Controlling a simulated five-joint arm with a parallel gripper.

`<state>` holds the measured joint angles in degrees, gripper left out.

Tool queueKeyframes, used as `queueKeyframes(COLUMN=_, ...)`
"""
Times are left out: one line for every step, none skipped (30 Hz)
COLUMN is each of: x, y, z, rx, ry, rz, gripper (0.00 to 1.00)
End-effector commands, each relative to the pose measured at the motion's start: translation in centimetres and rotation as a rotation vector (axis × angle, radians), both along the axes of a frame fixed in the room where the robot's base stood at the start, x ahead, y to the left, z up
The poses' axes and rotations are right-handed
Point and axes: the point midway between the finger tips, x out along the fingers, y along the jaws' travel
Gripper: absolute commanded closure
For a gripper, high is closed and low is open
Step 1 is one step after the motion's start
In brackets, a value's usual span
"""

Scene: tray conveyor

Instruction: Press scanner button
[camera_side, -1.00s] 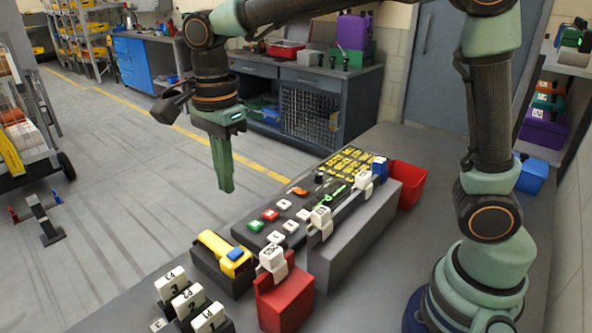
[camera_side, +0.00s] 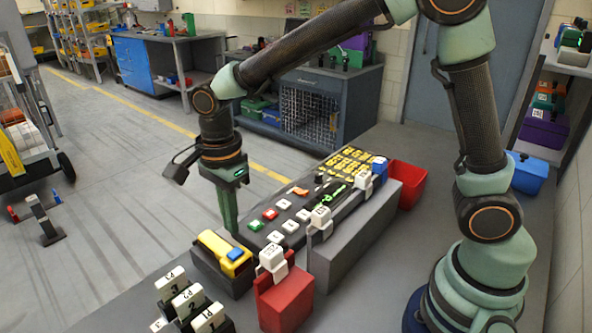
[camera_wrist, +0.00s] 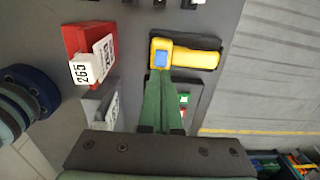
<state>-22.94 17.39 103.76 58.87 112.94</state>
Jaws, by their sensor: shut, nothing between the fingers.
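The yellow scanner (camera_side: 217,246) lies on a dark block at the near left end of the bench, with a blue button (camera_side: 236,254) on top. In the wrist view the scanner (camera_wrist: 199,58) points right, and its blue button (camera_wrist: 160,59) sits on its wide end. My gripper (camera_side: 232,231) is shut and empty, pointing down just behind the button in the side view. In the wrist view the green fingertips (camera_wrist: 164,76) reach the lower edge of the blue button. I cannot tell whether they touch it.
A dark panel with red, green and white buttons (camera_side: 276,236) lies right behind the scanner. A red holder with a white tag (camera_side: 284,300) stands to its right. Several white tagged blocks (camera_side: 188,301) stand in front. A red bin (camera_side: 407,186) is at the far end.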

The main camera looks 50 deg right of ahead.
Motion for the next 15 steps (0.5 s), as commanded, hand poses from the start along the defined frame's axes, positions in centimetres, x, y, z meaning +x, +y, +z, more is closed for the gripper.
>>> queueKeyframes(x=-0.1, y=-0.1, z=-1.1, rx=-0.002, ry=0.006, rz=0.0, gripper=1.0)
queueKeyframes(x=-0.1, y=0.0, z=-1.6, rx=-0.002, ry=0.004, rz=0.0, gripper=1.0)
queueKeyframes(x=-0.1, y=0.0, z=-2.3, rx=-0.002, ry=0.004, rz=0.0, gripper=1.0)
queueKeyframes(x=-0.1, y=0.0, z=-2.8, rx=-0.002, ry=0.005, rz=0.0, gripper=1.0)
queueKeyframes(x=-0.1, y=0.0, z=-3.2, rx=-0.002, ry=0.004, rz=0.0, gripper=1.0)
queueKeyframes(x=-0.1, y=0.0, z=-3.7, rx=-0.002, ry=0.004, rz=0.0, gripper=1.0)
queueKeyframes(x=-0.1, y=0.0, z=-4.1, rx=-0.001, ry=0.003, rz=0.0, gripper=1.0)
queueKeyframes(x=0.0, y=0.0, z=-4.4, rx=-0.001, ry=0.002, rz=0.0, gripper=1.0)
queueKeyframes(x=0.0, y=0.0, z=-4.7, rx=-0.001, ry=0.002, rz=0.0, gripper=1.0)
queueKeyframes(x=0.0, y=0.0, z=-4.9, rx=-0.001, ry=0.002, rz=0.0, gripper=1.0)
queueKeyframes(x=0.0, y=0.0, z=-5.1, rx=0.0, ry=0.001, rz=0.0, gripper=1.0)
queueKeyframes(x=0.0, y=0.0, z=-5.3, rx=0.0, ry=0.001, rz=0.0, gripper=1.0)
queueKeyframes(x=0.0, y=0.0, z=-5.4, rx=0.0, ry=0.001, rz=0.0, gripper=1.0)
queueKeyframes(x=0.0, y=0.0, z=-5.5, rx=0.0, ry=0.001, rz=0.0, gripper=1.0)
queueKeyframes(x=0.0, y=0.0, z=-5.5, rx=0.0, ry=0.0, rz=0.0, gripper=1.0)
